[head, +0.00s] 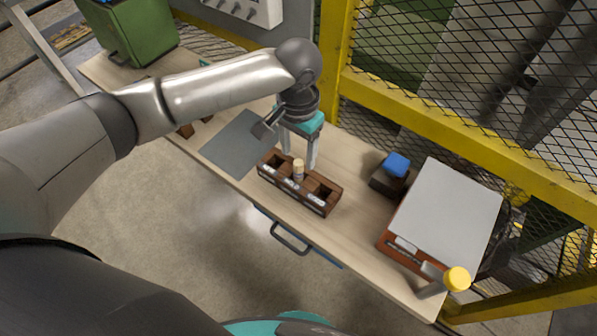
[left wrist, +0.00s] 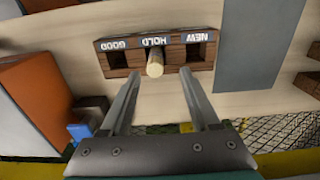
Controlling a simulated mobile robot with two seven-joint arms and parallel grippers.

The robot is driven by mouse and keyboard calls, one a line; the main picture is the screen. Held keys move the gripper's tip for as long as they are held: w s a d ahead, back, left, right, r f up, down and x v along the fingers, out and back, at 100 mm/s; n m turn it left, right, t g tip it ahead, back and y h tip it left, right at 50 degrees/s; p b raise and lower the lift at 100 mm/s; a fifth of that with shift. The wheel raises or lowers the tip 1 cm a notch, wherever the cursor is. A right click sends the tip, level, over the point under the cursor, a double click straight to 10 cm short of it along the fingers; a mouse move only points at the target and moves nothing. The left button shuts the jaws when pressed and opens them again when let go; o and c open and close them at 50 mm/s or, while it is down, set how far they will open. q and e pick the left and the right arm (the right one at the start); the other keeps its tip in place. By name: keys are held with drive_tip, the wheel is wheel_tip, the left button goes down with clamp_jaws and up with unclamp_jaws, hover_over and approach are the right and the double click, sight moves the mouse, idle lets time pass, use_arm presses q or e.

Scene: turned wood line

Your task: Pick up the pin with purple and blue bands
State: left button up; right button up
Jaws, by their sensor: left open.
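A pale, round-topped pin (head: 298,168) stands in the middle compartment of a dark wooden rack (head: 327,188). In the left wrist view, the pin (left wrist: 155,66) is in the compartment labelled HOLD, between GOOD and NEW on the rack (left wrist: 136,60). I cannot make out purple or blue bands on it. My left gripper (head: 299,154) points down above the rack, fingers apart and empty. In the left wrist view, the pin shows between and beyond the tips of the left gripper (left wrist: 160,74). The pin's lower part is hidden in the rack. My right gripper is not in view.
A grey mat (head: 236,146) lies left of the rack. A dark block with a blue top (head: 397,164) and a large grey-topped orange box (head: 452,205) stand right. A yellow-framed mesh fence (head: 450,120) runs behind the bench. A yellow-ended object (head: 457,279) is at the right.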

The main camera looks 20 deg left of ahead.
sight(299, 162)
use_arm(q)
drive_tip(key=f, duration=0.2)
drive_tip(key=s+f, duration=0.1)
drive_tip(key=f, duration=0.1)
drive_tip(key=shift+d, duration=0.15)
drive_tip(key=shift+w+f, duration=0.1)
drive_tip(key=shift+f, duration=0.25)
clamp_jaws()
